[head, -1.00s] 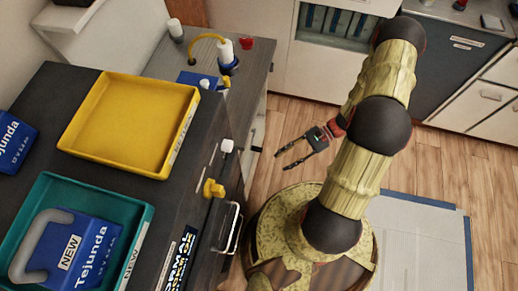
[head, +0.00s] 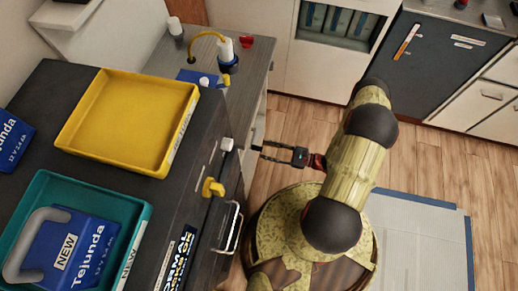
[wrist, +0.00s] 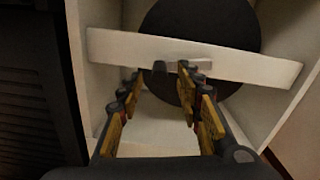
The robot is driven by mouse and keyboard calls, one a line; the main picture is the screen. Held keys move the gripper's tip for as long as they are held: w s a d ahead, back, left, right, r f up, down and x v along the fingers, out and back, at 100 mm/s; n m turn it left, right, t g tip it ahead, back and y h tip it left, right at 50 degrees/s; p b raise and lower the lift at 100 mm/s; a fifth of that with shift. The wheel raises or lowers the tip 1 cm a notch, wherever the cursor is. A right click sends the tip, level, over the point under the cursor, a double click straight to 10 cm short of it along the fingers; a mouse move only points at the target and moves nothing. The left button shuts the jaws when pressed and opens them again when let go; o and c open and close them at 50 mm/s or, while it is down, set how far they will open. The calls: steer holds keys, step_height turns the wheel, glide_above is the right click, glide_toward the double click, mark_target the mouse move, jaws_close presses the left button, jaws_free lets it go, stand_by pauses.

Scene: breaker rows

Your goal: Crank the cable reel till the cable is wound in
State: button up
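In the wrist view, a large black disc (wrist: 205,25) stands behind a pale crossbar (wrist: 250,65). I take the disc for the reel, but I cannot be sure. A short dark peg (wrist: 159,70) sticks out near a small grey plate at the bar's middle. My gripper (wrist: 159,82) is open, with one finger to each side of the peg in the picture. Whether the fingertips reach the peg cannot be told. In the head view my gripper (head: 258,148) points left at the counter's side, where the disc and bar are hidden. No cable is clearly visible at the disc.
A dark counter carries a yellow tray (head: 70,140) and a teal tray (head: 138,212). White walls (wrist: 88,75) flank the disc. Wooden floor (head: 440,165) is free at right.

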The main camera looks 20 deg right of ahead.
mark_target(259, 148)
steer(key=shift+b+x, duration=0.45)
steer(key=shift+x, duration=1.55)
steer(key=shift+c, duration=1.4)
jaws_close()
